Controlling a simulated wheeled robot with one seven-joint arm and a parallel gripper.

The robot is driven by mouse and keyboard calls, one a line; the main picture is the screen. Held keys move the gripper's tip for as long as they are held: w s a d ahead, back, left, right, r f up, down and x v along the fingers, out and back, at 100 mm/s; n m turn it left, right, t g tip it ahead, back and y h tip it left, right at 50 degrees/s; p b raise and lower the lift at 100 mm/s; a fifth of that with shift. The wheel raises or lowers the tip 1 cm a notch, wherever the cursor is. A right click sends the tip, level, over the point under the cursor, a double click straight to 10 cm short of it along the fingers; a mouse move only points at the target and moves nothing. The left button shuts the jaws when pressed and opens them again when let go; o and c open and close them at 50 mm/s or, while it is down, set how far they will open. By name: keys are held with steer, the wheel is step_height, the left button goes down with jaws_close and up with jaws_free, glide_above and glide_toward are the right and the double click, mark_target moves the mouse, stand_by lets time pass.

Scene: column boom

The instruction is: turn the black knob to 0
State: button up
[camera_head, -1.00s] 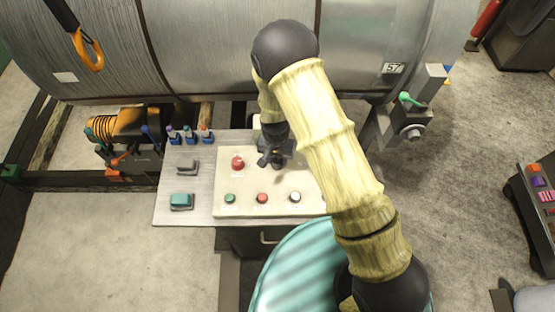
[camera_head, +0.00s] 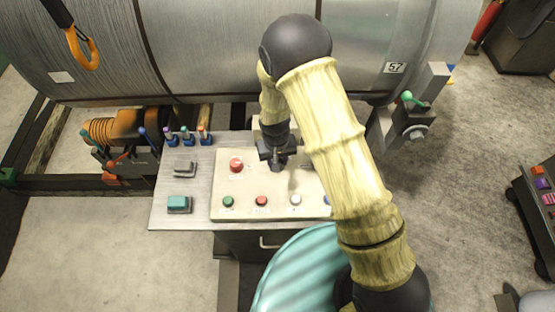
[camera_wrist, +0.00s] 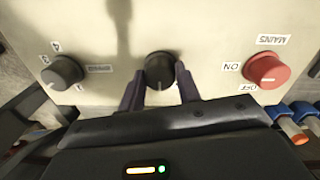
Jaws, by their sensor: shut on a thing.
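A black knob (camera_wrist: 160,70) with a white pointer line sits on the cream control panel (camera_head: 222,185). My gripper (camera_wrist: 161,84) has one finger on each side of this knob and is shut on it. In the head view my gripper (camera_head: 277,160) hides the knob. Any scale marks around it are hidden or too small to read. A second black knob (camera_wrist: 62,72), with numbers such as 3 and 4 beside it, is at the left of the wrist view. A red knob (camera_wrist: 266,70) marked MAINS and ON is at the right, and also shows in the head view (camera_head: 236,164).
A row of small buttons, green (camera_head: 228,201), red (camera_head: 261,201) and white (camera_head: 295,200), lies along the panel's front. Several blue-based tools (camera_head: 188,138) stand at the back left of the bench. A large metal cylinder (camera_head: 230,50) lies behind. My arm covers the panel's right part.

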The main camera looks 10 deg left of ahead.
steer(key=o, duration=1)
steer(key=shift+r, duration=0.1)
steer(key=r+b, duration=0.1)
steer(key=r, duration=0.4)
steer(key=r+b, duration=0.1)
steer(key=r, duration=0.5)
steer(key=r+b, duration=0.1)
steer(key=r, duration=0.5)
steer(key=shift+s+a+r+b, duration=0.15)
steer(key=shift+a+b, duration=0.15)
steer(key=shift+b, duration=0.1)
